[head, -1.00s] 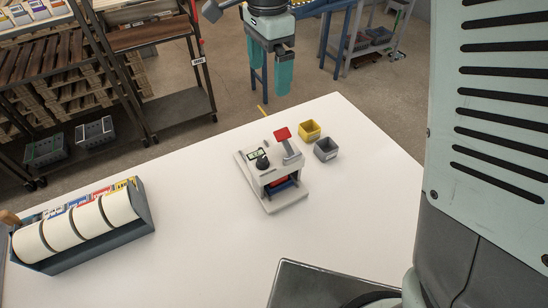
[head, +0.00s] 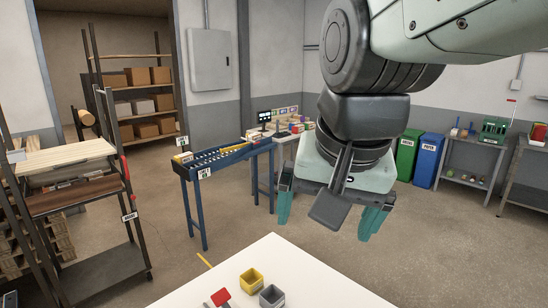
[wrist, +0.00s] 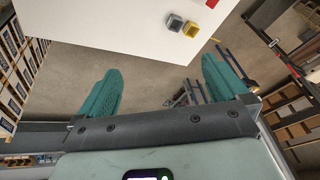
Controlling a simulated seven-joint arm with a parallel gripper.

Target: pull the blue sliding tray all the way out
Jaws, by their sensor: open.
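The blue sliding tray is out of view in both current views. Of the small station on the white table, only a red part (head: 220,297) shows at the bottom edge of the head view. A bit of red (wrist: 212,3) also shows at the top of the wrist view. My gripper (head: 328,215) hangs large in the head view, above and beyond the table's far corner. Its teal fingers are wide apart with nothing between them. In the wrist view, my gripper (wrist: 160,66) is open and empty too, with the floor and table edge beyond it.
The white table (head: 265,255) holds a yellow bin (head: 251,281) and a grey bin (head: 271,296) near its far corner. A blue roller conveyor (head: 222,157) stands behind on the floor. A shelf rack (head: 80,195) is at left. The floor around my gripper is open.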

